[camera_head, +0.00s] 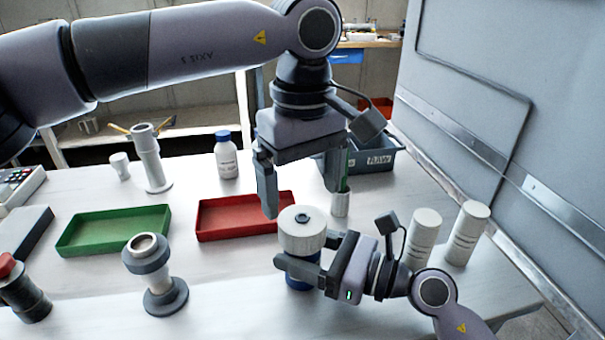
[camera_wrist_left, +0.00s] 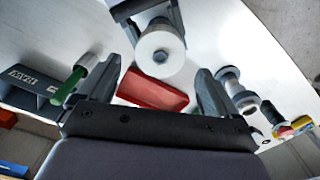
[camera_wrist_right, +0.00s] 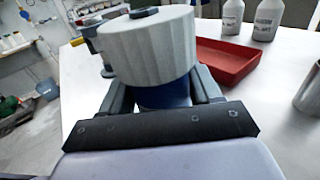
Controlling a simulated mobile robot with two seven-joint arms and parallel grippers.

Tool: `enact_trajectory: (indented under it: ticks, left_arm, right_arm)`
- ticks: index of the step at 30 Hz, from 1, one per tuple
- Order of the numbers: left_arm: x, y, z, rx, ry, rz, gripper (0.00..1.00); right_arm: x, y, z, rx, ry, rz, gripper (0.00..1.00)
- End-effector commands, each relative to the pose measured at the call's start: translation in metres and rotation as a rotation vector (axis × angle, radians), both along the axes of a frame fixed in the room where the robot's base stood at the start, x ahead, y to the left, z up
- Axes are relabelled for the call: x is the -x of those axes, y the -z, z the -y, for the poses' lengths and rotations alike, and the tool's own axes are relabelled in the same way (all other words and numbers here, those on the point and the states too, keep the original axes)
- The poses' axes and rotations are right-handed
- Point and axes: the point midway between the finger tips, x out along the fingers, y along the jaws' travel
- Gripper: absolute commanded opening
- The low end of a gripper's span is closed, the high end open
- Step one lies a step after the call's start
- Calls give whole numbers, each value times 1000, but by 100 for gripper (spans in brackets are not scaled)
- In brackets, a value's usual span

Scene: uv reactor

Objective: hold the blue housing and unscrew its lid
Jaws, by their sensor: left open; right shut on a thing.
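The blue housing (camera_head: 298,284) stands upright on the table near the front, mostly hidden by my right gripper. Its ribbed white lid (camera_head: 301,229) sits on top, with a small dark knob in the middle. My right gripper (camera_head: 300,268) is shut around the blue body just below the lid; the right wrist view shows the blue body (camera_wrist_right: 163,97) between the fingers. My left gripper (camera_head: 303,196) is open, pointing down above and slightly behind the lid. In the left wrist view the lid (camera_wrist_left: 160,52) lies beyond the open fingertips, not touched by them.
A red tray (camera_head: 240,217) and a green tray (camera_head: 112,231) lie to the left. A grey stand (camera_head: 158,275) stands at front left. Two white cylinders (camera_head: 466,233) stand right of my right gripper. A white bottle (camera_head: 226,155) and a grey bin (camera_head: 372,158) are farther back.

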Motion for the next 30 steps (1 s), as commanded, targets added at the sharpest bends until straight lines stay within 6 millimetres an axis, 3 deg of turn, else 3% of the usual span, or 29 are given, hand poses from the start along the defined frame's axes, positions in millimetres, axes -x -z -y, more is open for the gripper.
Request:
enact_trajectory:
  ticks: [6, 12, 23, 24, 29, 30]
  left_arm:
    - [0, 36, -1, -1, -4, -3, 93]
    - [0, 59, -1, 0, -5, -1, 93]
    - [0, 67, -1, 1, -6, -1, 93]
    - [0, 67, -1, 1, -6, -1, 90]
    - [0, 66, -1, 1, -6, -1, 38]
    - [0, 66, -1, 1, -6, -1, 37]
  right_arm:
    - [1, 1, 0, 2, -2, -2, 0]
    - [1, 1, 0, 2, -2, -2, 0]
    - [0, 1, 0, 2, -2, -2, 0]
    - [0, 1, 0, 2, -1, -2, 0]
    - [0, 1, 0, 2, -1, -2, 0]
    - [0, 1, 0, 2, -1, -2, 0]
